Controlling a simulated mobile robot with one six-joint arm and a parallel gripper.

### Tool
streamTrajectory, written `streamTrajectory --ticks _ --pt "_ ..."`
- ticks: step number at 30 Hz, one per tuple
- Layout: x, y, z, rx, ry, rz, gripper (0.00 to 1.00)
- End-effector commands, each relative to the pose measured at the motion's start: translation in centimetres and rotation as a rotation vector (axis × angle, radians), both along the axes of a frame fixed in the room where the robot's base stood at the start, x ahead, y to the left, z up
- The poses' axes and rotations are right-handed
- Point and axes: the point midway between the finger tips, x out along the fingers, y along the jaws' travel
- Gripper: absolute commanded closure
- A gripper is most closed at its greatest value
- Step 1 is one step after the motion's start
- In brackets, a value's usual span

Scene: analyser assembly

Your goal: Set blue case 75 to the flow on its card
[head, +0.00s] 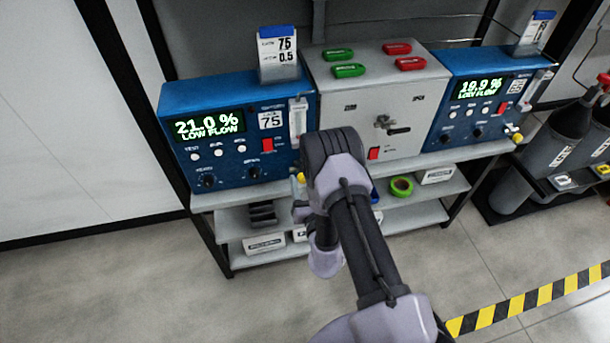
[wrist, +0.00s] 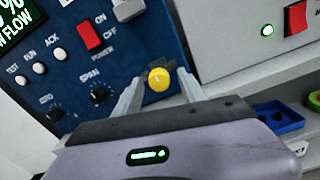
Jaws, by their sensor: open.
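Blue case 75 (head: 240,128) stands on the left of the shelf top. Its display (head: 208,123) reads 21.0 % LOW FLOW. Its card (head: 278,52), upright on top, shows 75 and 0.5. A clear flow tube (head: 298,118) is on the case's right front; its float cannot be read. The yellow knob (wrist: 158,79) shows below the tube, and a bit of it shows in the head view (head: 300,177). My gripper (wrist: 159,84) is open, its fingers on either side of the knob in the wrist view. I cannot tell whether they touch it. My arm hides the gripper in the head view.
A grey case (head: 375,105) with green and red tags stands close to the right. A second blue case (head: 480,95) reads 19.9 % LOW FLOW. A lower shelf holds a green tape roll (head: 402,186) and a blue tray (wrist: 278,117). Grey bottles (head: 552,140) stand at right.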

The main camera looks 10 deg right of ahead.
Motion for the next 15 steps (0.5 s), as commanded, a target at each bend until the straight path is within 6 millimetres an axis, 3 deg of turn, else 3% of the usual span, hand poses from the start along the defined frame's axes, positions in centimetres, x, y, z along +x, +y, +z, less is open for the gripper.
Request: streamTrajectory --ticks 5,12,15 --pt "-0.01 -0.01 -0.01 0.000 0.000 0.000 0.51" --pt "0.00 -0.01 -0.01 0.000 0.000 0.000 0.97" --pt "0.00 0.00 0.00 0.000 0.000 0.000 1.00"
